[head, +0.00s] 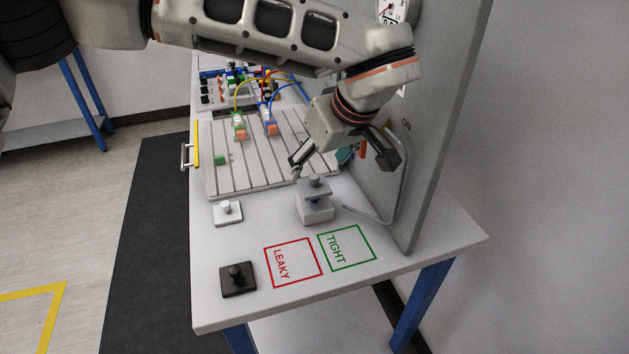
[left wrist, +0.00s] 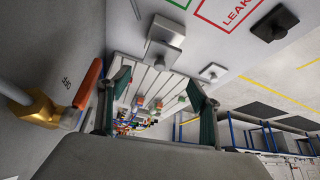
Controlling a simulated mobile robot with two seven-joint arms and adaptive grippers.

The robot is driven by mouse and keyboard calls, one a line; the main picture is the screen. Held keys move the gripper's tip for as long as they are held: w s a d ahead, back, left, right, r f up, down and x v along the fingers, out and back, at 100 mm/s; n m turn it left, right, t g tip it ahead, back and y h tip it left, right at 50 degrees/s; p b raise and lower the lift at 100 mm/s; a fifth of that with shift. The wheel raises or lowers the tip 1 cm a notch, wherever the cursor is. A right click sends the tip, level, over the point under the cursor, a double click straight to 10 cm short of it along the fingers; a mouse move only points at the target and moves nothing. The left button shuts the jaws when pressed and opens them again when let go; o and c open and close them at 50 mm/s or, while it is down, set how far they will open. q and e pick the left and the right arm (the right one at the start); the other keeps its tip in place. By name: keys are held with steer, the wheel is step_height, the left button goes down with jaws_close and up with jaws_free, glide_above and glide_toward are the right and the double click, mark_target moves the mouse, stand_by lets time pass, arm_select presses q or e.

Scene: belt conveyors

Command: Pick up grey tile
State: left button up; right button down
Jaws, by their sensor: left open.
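The grey tile (head: 315,188), a square plate with a round knob on top, rests on a light block (head: 316,213) near the middle of the table. In the left wrist view the grey tile (left wrist: 168,28) is at the top centre. My left gripper (head: 342,160) is open and empty, just beyond the tile toward the upright panel, and apart from it. In the left wrist view its two fingers (left wrist: 163,90) are spread. A white tile (head: 228,212) and a black tile (head: 238,280) lie on the table to the left. My right gripper is not in view.
The upright panel (head: 443,110) with a bent metal pipe (head: 402,195) stands close on the right. A slotted plate (head: 235,170) with green and blue fittings lies behind. Red LEAKY (head: 292,262) and green TIGHT (head: 346,248) squares in front are empty.

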mark_target(315, 175)
arm_select(q)
steer(key=x, duration=0.6)
steer(key=shift+s+d+f, duration=0.1)
steer(key=shift+d+f, duration=0.05)
steer(key=shift+d, duration=0.1)
steer(key=shift+c, duration=0.3)
steer(key=c, duration=1.3)
